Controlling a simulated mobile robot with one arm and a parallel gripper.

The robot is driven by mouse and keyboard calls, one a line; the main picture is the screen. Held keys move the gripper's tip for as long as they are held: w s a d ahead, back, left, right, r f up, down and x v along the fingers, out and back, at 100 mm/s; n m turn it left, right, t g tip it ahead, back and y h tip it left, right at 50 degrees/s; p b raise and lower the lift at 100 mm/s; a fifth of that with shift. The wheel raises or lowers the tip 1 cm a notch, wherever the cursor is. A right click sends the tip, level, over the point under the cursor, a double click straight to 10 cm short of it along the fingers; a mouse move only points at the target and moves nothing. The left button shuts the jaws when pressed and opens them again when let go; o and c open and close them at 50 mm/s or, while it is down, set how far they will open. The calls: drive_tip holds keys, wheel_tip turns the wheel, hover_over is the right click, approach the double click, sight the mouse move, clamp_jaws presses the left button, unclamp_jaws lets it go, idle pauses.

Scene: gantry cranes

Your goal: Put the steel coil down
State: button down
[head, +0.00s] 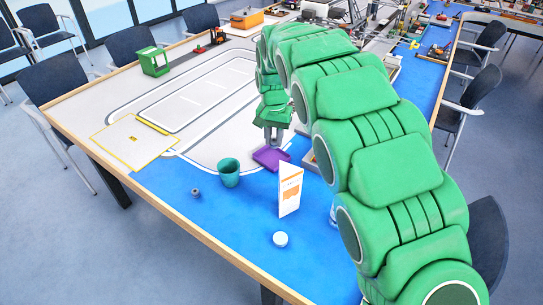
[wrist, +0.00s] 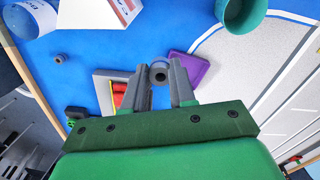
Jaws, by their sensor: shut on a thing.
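My gripper (head: 274,141) is at the end of the green arm, over or just beyond the purple tray (head: 266,160). In the wrist view, my gripper (wrist: 159,70) is shut on the steel coil (wrist: 160,73), a small grey ring with a dark hole. The purple tray (wrist: 197,72) shows behind and to the right of the fingers. The coil seems to be held above the surface beside the tray's edge; its exact height is hard to tell.
A teal cup (head: 229,172), a white-orange card (head: 290,190), a white round thing (head: 280,239) and a grey ring (head: 195,193) stand on the blue surface. Another grey ring (wrist: 58,58) and a grey tray with red contents (wrist: 104,88) show left in the wrist view.

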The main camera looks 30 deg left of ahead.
wheel_tip(320, 180, down, 6)
drive_tip(key=shift+f, duration=0.1)
hover_over(266, 160)
drive_tip(key=shift+s+d+f, duration=0.1)
drive_tip(key=shift+d+f, duration=0.05)
drive_tip(key=shift+f, duration=2.2)
drive_tip(key=shift+s+d+f, duration=0.1)
drive_tip(key=shift+d+f, duration=0.05)
drive_tip(key=shift+f, duration=2.2)
drive_tip(key=shift+w+a+f, duration=0.2)
drive_tip(key=shift+a+f, duration=0.05)
drive_tip(key=shift+f, duration=0.05)
drive_tip(key=shift+f, duration=1.55)
drive_tip(key=c, duration=0.9)
unclamp_jaws()
drive_tip(key=shift+f, duration=0.1)
